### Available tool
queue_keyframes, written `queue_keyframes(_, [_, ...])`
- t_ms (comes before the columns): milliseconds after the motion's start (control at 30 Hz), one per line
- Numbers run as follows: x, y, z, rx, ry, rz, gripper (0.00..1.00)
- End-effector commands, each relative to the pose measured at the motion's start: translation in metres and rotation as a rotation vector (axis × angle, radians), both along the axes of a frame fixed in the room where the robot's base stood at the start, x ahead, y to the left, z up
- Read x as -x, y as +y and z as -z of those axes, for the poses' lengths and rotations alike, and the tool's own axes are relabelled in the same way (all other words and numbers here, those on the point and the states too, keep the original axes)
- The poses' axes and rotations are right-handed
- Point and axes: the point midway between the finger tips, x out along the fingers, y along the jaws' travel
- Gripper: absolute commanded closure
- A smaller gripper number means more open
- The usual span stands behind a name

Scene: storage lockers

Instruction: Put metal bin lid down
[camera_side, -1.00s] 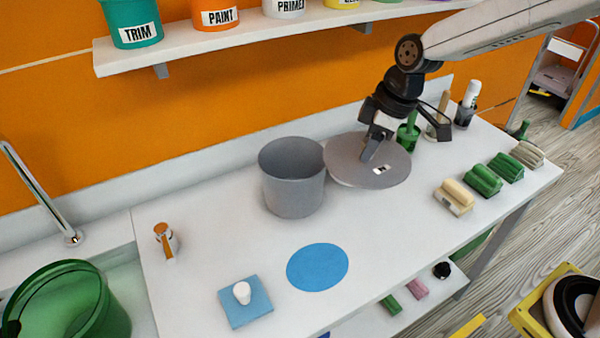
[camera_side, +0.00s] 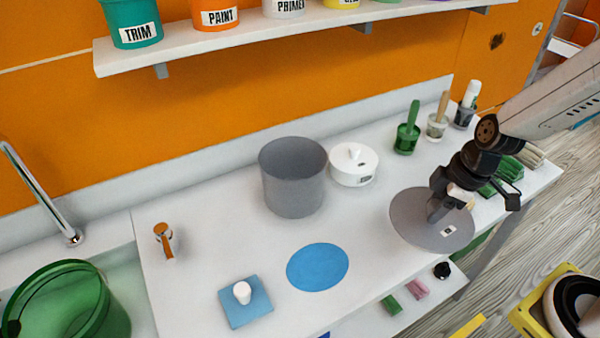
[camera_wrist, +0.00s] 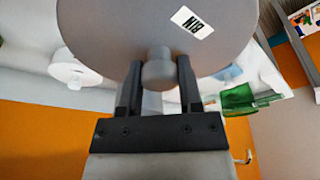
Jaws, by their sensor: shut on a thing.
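The grey round metal bin lid (camera_side: 415,222) is held by its knob in my gripper (camera_side: 437,212), over the right front part of the white counter. I cannot tell how high it hangs above the surface. In the wrist view the lid (camera_wrist: 120,25) fills the top, with a "BIN" label, and the fingers of my gripper (camera_wrist: 158,75) are shut on its grey knob (camera_wrist: 158,68). The open grey metal bin (camera_side: 293,185) stands on the counter to the left, with no lid on it. A flat blue disc (camera_side: 317,267) lies on the counter in front of the bin.
A white lidded pot (camera_side: 354,166) stands just right of the bin. Brush pots (camera_side: 407,138) stand at the back right. Green brushes (camera_side: 508,172) lie behind my gripper. A blue square with a white knob (camera_side: 245,302) lies front left. The counter around the blue disc is clear.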

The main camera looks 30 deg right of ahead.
Motion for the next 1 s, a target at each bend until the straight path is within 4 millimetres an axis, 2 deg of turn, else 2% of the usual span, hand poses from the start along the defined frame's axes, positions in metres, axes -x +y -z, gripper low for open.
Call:
queue_keyframes(167, [-0.003,0.000,0.001,0.000,0.000,0.000,1.00])
queue_keyframes(367, [-0.016,0.002,0.007,0.000,0.001,0.000,1.00])
queue_keyframes(1000, [-0.091,0.009,0.041,0.000,0.001,-0.001,1.00])
